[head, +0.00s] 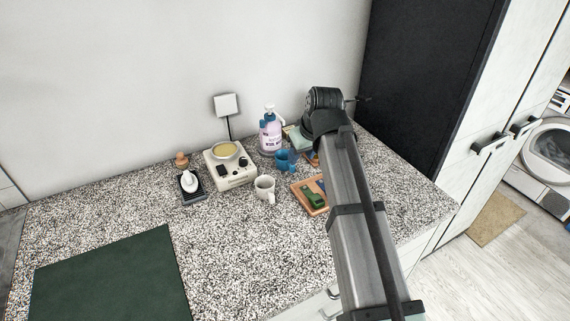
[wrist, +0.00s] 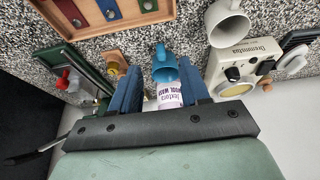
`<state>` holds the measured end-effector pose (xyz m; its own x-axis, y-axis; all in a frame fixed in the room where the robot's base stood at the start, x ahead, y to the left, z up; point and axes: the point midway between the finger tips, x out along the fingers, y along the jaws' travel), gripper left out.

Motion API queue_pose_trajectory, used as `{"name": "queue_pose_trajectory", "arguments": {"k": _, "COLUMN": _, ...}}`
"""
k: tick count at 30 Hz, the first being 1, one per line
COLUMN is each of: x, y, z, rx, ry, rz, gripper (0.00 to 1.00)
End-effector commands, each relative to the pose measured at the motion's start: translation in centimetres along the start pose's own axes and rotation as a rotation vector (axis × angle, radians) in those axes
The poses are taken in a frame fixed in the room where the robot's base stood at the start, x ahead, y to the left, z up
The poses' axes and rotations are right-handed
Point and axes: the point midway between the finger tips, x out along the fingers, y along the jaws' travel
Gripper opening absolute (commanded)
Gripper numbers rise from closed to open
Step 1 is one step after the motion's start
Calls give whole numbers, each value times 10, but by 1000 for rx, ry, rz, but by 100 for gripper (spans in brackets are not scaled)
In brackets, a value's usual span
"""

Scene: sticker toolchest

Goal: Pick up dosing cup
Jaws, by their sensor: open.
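The blue cup with a handle, which I take for the dosing cup (head: 284,160), stands on the speckled counter, in front of the pump bottle. It also shows in the wrist view (wrist: 164,68), in line with the gap between the fingertips. My gripper (wrist: 159,68) is open, with one blue finger on each side of the cup in the picture. I cannot tell how far the cup is from the fingers, and nothing looks held. In the head view my gripper is hidden by my arm. The pump bottle (head: 270,135) shows its label between the fingers in the wrist view (wrist: 168,96).
A white mug (head: 264,188) and a cream appliance (head: 232,174) stand left of the cup. A brown tray with coloured pieces (head: 300,192) lies in front. In the wrist view, a green tray (wrist: 72,58) and a small wooden block (wrist: 116,57) are at left.

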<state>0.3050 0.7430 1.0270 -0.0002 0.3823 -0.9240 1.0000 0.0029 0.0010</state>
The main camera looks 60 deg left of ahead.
Motion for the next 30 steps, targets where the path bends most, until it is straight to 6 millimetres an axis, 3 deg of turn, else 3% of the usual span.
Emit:
{"name": "queue_pose_trajectory", "arguments": {"k": 7, "x": 37, "y": 0, "z": 0, "rx": 2, "ry": -1, "rz": 0, "gripper": 46}}
{"name": "queue_pose_trajectory", "arguments": {"k": 19, "x": 57, "y": 1, "z": -2, "rx": 2, "ry": -1, "rz": 0, "gripper": 46}}
{"name": "queue_pose_trajectory", "arguments": {"k": 30, "x": 99, "y": 1, "z": -5, "rx": 2, "ry": 0, "rz": 0, "gripper": 46}}
